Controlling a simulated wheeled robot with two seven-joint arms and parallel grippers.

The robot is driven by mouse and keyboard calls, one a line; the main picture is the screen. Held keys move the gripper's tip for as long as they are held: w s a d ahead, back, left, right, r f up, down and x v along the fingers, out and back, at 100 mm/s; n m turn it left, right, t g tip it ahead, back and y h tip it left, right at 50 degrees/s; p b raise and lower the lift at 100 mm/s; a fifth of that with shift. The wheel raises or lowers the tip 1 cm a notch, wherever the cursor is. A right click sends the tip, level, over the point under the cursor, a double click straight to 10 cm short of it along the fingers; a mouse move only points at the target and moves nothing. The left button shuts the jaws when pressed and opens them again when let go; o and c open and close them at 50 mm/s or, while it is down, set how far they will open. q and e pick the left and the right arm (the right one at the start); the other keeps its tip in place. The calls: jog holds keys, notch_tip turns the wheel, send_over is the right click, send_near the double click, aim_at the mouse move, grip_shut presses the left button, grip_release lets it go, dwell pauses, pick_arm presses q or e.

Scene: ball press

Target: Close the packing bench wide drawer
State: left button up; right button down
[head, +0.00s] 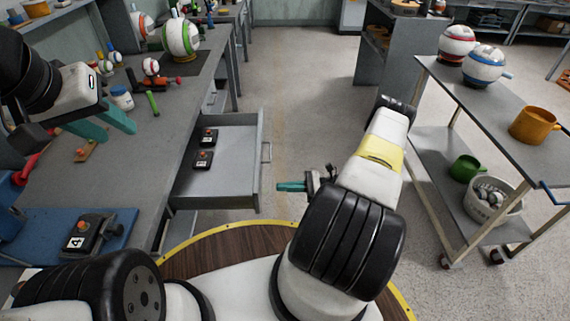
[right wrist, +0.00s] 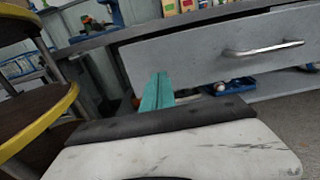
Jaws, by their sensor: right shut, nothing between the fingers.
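The wide drawer (head: 232,172) of the packing bench (head: 150,190) is pulled out to the right, with two small dark boxes with orange buttons (head: 208,136) inside. Its bar handle (head: 267,152) is on the drawer's front, and also shows at upper right in the right wrist view (right wrist: 265,48). My right gripper (head: 283,187) is shut and empty, just right of the drawer front and nearer me than the handle. In the right wrist view its teal fingers (right wrist: 157,88) are together below and left of the handle. My left gripper (head: 120,132) is open and empty above the bench top.
A trolley (head: 510,130) with balls, an orange mug and a bucket stands at right. The floor between drawer and trolley is clear apart from my right arm. A blue mat (head: 110,235) with a button box and several parts lie on the bench.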

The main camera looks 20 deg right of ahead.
aim_at(185, 188)
jog(key=shift+x, duration=2.75)
jog(key=x, duration=2.8)
jog(key=shift+a+f, duration=0.2)
jog(key=shift+a, duration=0.1)
jog(key=shift+w+a+r, duration=0.1)
jog(key=shift+w+a, duration=0.1)
jog(key=shift+a, duration=0.3)
jog(key=shift+a, duration=0.1)
